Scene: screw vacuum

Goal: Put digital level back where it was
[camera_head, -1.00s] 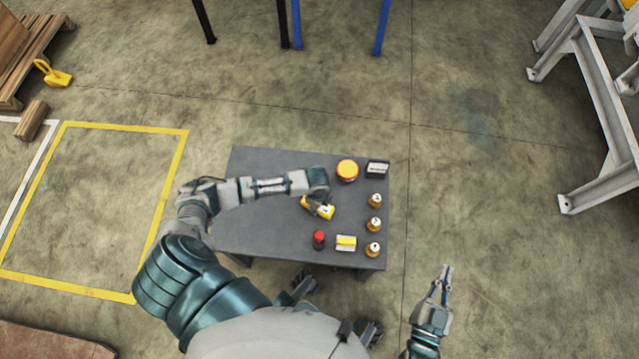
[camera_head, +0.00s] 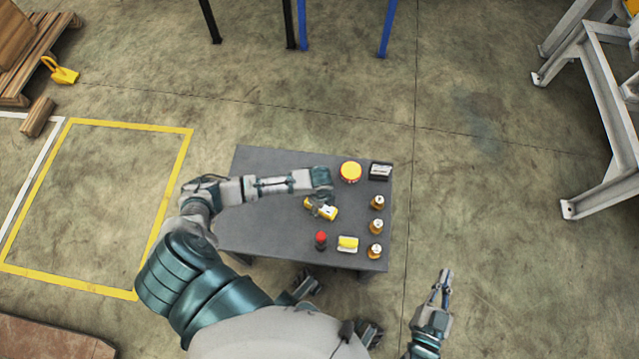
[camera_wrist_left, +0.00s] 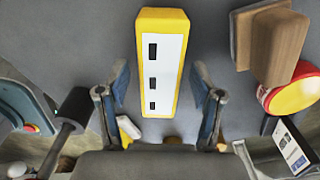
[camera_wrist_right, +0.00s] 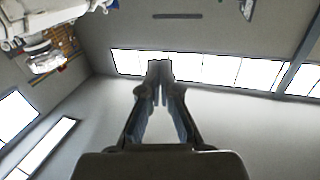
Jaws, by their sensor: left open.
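The digital level, a yellow bar with a white face and dark slots, lies on the grey table in the head view (camera_head: 328,212) and fills the upper middle of the left wrist view (camera_wrist_left: 163,65). My left gripper (camera_head: 322,207) is over its middle and partly hides it. In the left wrist view, the fingers of this gripper (camera_wrist_left: 161,88) are spread on either side of the level, with gaps showing. My right gripper (camera_head: 445,275) is off the table at the right.
The grey table (camera_head: 270,225) also holds a round yellow-and-red container (camera_head: 350,172), a dark box (camera_head: 380,171), several brass pieces (camera_head: 376,227) along the right edge, a red-topped item (camera_head: 320,240) and a yellow-and-white block (camera_head: 347,243). The table's left part is mostly bare.

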